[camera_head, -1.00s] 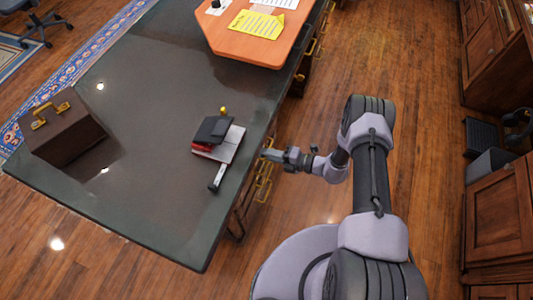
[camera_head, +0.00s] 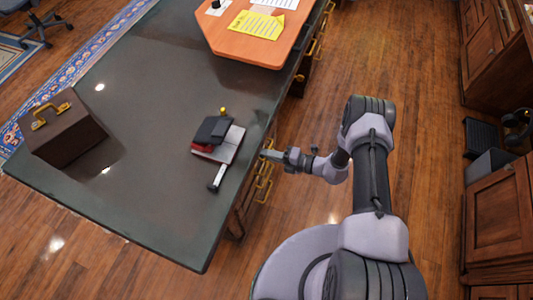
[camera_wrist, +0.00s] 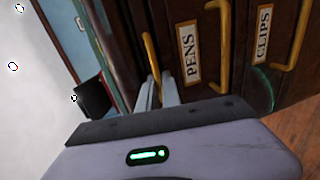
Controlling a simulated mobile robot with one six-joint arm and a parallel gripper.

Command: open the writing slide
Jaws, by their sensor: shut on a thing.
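My gripper (camera_wrist: 158,92) is at the drawer side of the desk, its fingers shut on a yellow bar handle (camera_wrist: 151,52) in the wrist view. This handle is on a dark wood front (camera_wrist: 130,35) beside the drawer labelled PENS (camera_wrist: 188,55). No label shows on that front, and I cannot tell if it is pulled out. In the head view my gripper (camera_head: 270,155) reaches the desk edge from the right, just below the dark desktop (camera_head: 150,190). The held handle is hidden there.
A drawer labelled CLIPS (camera_wrist: 263,35) with its own handle lies beyond PENS. Books (camera_head: 230,145) and a stapler-like object (camera_head: 216,178) lie on the desktop near my gripper. A dark box (camera_head: 62,130) stands at left. Wood cabinets (camera_head: 500,215) line the right; open floor (camera_head: 420,130) lies between.

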